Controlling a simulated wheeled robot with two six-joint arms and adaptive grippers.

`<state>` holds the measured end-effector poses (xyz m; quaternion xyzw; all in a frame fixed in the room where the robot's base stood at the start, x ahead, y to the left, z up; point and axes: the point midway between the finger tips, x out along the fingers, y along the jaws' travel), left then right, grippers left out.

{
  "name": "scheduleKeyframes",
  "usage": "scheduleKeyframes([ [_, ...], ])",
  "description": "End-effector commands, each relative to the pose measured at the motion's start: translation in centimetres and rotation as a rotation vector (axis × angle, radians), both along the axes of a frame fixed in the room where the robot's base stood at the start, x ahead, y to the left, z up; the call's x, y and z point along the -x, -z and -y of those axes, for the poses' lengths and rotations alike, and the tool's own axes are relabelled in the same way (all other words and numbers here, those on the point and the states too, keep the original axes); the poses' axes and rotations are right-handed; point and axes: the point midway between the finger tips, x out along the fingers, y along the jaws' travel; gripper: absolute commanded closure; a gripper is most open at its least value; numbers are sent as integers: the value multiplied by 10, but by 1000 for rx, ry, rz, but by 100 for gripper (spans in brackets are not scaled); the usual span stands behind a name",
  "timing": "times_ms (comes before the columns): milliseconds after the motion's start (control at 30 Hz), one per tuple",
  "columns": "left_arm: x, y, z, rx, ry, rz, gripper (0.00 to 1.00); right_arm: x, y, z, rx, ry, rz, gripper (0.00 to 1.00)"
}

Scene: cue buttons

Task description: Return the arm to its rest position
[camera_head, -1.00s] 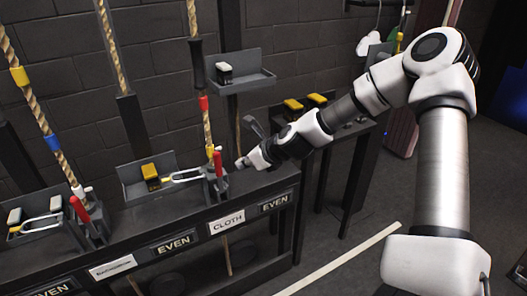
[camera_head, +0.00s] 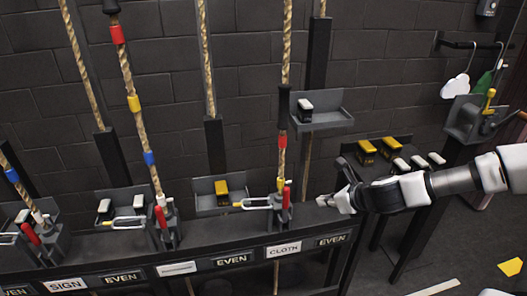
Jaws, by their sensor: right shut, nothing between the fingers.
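My right arm (camera_head: 465,180) reaches in from the right edge of the head view. Its gripper (camera_head: 324,201) is shut and empty. It is just above the right part of the dark rail (camera_head: 215,243), to the right of a red-handled lever (camera_head: 287,194) and apart from it in the picture. Whether the fingertips touch the rail top cannot be told. My left gripper is out of view.
Ropes with coloured bands (camera_head: 283,140) rise from the rail beside red levers. A small table with yellow and white blocks (camera_head: 367,150) stands behind my right arm. A grey shelf (camera_head: 320,120) holds a block.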

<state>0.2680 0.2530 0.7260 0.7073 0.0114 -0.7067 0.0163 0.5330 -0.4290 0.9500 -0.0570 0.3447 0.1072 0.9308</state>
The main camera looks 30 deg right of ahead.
Motion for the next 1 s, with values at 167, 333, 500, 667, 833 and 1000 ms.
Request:
scheduleKeyframes([
  [167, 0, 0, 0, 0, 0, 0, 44, 2, 5, 0, 0, 0, -11, 100],
  [333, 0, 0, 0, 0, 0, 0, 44, 29, 58, -8, 111, -76, -175, 100],
  [500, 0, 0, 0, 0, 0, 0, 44, 95, 139, -53, 374, -402, -447, 100],
  [667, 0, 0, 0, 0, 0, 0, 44, 171, 196, -99, 654, -959, -573, 100],
  [833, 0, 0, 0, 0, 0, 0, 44, 239, 226, -139, 849, -1601, -524, 100],
  [1000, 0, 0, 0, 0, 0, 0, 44, 273, 229, -168, 1005, -2186, -269, 100],
])
